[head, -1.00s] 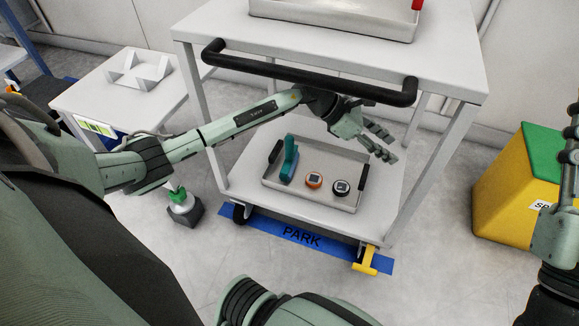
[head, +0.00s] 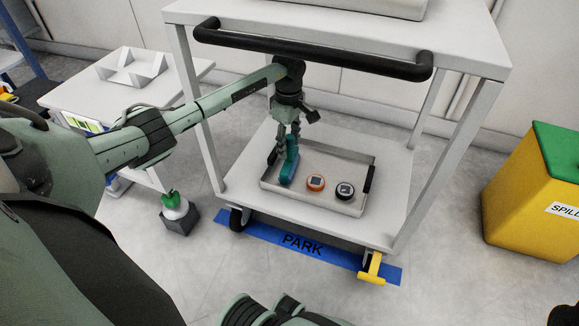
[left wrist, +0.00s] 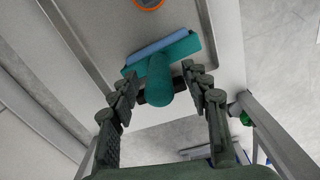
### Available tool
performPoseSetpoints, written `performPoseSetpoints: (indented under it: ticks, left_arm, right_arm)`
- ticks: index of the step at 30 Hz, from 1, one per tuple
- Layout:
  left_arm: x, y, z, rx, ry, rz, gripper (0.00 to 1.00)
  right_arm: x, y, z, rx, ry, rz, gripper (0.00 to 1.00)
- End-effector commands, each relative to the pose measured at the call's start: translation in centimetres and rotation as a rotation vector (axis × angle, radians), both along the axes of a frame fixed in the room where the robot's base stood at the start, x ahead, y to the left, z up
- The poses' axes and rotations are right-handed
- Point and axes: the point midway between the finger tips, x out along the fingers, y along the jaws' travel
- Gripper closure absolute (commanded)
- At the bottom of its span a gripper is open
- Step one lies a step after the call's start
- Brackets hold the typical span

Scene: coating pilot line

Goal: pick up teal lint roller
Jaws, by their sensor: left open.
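The teal lint roller (head: 290,166) stands at the left end of a metal tray on the cart's lower shelf. In the left wrist view its teal handle (left wrist: 159,80) points toward me and a light blue strip (left wrist: 158,49) runs along its head. My left gripper (head: 287,141) points down over it. Its open fingers (left wrist: 157,90) lie on both sides of the handle, with gaps visible in the wrist view.
The metal tray (head: 305,205) also holds an orange round device (head: 316,183) and a black one (head: 345,191). A black cart handle (head: 312,57) and the upper shelf (head: 470,62) are above. A yellow spill bin (head: 525,205) stands at right.

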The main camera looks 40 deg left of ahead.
Motion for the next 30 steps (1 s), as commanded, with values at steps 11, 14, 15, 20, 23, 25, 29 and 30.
performPoseSetpoints:
  ticks: [11,14,15,20,23,25,29,30]
  left_arm:
    - [0.05,-0.17,-1.67,-0.002,-0.002,-0.002,0.56]
    - [0.04,-0.18,-1.67,-0.002,-0.001,-0.002,0.69]
    - [0.04,-0.18,-1.67,-0.002,-0.001,-0.002,0.74]
    - [0.04,-0.19,-1.66,-0.002,-0.001,-0.002,0.94]
    - [0.04,-0.19,-1.66,-0.002,-0.001,-0.002,1.0]
    - [0.04,-0.2,-1.66,-0.002,-0.001,-0.002,1.0]
    - [0.04,-0.2,-1.66,-0.002,-0.001,-0.002,1.0]
    - [0.04,-0.2,-1.66,-0.002,-0.001,-0.002,1.0]
  right_arm:
    - [0.08,0.11,0.14,-0.011,-0.013,-0.002,0.6]
    - [0.09,0.1,0.11,-0.01,-0.012,-0.002,0.6]
    - [0.09,0.1,0.1,-0.01,-0.012,-0.002,0.6]
    - [0.07,0.09,0.08,-0.01,-0.012,-0.002,0.6]
    - [0.04,0.1,0.08,-0.01,-0.013,-0.002,0.6]
    - [0.02,0.09,0.09,-0.01,-0.013,-0.002,0.6]
    - [0.02,0.09,0.09,-0.01,-0.014,-0.002,0.6]
    - [0.01,0.1,0.09,-0.01,-0.014,-0.002,0.6]
